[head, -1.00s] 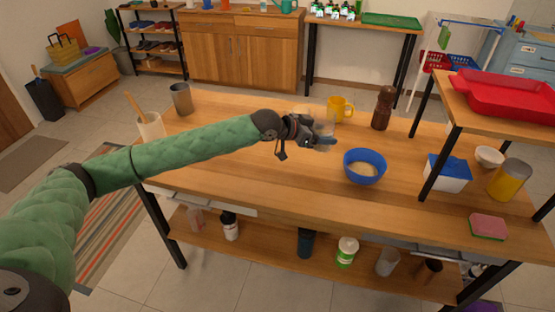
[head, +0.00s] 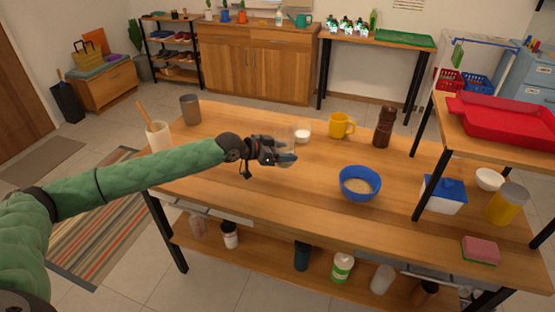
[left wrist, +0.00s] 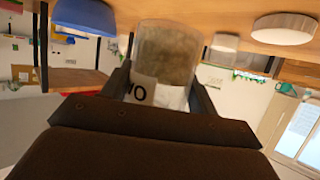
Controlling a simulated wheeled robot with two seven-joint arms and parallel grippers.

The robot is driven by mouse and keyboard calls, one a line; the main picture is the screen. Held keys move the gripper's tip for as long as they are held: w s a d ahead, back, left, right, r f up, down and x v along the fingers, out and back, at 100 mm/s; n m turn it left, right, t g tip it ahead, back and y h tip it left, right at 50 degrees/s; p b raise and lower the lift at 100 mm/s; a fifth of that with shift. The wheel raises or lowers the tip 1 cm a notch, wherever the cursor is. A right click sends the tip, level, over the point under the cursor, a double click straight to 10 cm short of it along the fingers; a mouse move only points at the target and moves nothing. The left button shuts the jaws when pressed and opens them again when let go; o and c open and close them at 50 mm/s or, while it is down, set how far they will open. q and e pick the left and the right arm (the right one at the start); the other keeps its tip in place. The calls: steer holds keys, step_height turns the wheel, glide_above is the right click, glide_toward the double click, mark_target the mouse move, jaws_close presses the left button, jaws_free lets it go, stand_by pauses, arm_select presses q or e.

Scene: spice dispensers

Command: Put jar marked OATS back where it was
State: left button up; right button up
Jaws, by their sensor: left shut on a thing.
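My left gripper (head: 290,157) is shut on a clear jar (left wrist: 165,62) with grey-beige contents. The left wrist view, which is upside down, shows the jar between the fingers. Part of its white label shows, with letters that read as "OA" when turned; the rest is hidden. In the head view the jar (head: 286,146) is faint and partly hidden by the gripper. It appears held over the wooden table (head: 240,185), left of the blue bowl (head: 359,184). Its height above the table is hard to tell. My right gripper is not in view.
A small white round object (head: 302,136) sits just behind the jar. A yellow mug (head: 341,125) and a brown pepper mill (head: 383,128) stand farther right. A utensil holder (head: 158,134) and a grey cup (head: 190,109) stand at left. The table's front middle is clear.

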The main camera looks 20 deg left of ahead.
arm_select(q)
steer(key=w+a+f, duration=0.1)
steer(key=a, duration=0.1)
steer(key=shift+w+a+f, duration=0.3)
steer(key=shift+w+f, duration=0.05)
steer(key=shift+f, duration=0.05)
steer(key=shift+f+p, duration=0.55)
steer(key=shift+f, duration=1.45)
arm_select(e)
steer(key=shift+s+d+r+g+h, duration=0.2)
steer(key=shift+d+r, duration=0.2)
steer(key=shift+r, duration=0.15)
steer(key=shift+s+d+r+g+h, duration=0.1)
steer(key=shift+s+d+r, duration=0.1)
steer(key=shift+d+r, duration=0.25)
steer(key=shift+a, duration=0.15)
arm_select(q)
steer(key=shift+f, duration=0.1)
steer(key=o, duration=1.1)
steer(key=shift+o, duration=0.2)
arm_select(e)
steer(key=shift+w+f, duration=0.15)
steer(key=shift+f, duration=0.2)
